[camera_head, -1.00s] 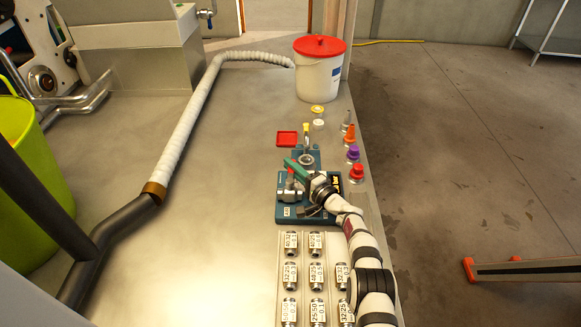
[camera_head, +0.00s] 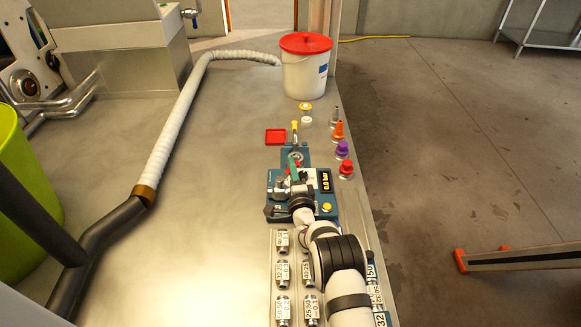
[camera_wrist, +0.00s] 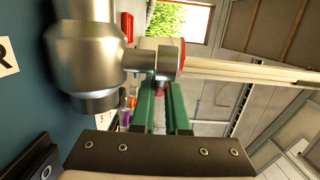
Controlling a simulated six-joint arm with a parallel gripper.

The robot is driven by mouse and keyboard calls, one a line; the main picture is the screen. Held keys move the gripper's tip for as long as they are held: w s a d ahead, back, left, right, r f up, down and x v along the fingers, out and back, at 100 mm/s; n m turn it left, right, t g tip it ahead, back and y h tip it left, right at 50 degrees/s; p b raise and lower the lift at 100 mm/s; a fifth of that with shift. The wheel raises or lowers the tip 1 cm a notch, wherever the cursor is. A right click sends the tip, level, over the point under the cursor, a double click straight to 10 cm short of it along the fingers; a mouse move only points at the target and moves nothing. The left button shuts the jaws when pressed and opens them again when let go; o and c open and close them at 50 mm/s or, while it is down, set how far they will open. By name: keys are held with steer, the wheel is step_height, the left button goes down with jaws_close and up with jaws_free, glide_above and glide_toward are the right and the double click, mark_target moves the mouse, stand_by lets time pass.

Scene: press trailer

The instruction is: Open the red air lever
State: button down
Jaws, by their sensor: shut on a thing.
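Labelled metal fittings (camera_head: 282,272) stand in rows in front of the unit. Coloured caps (camera_head: 342,150) line the right edge. A red tray (camera_head: 276,137) and a white bucket with red lid (camera_head: 305,66) are behind.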

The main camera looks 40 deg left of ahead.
stand_by(0.4)
steer(key=c, duration=0.9)
jaws_free()
steer(key=v, duration=1.6)
steer(key=shift+a, duration=0.1)
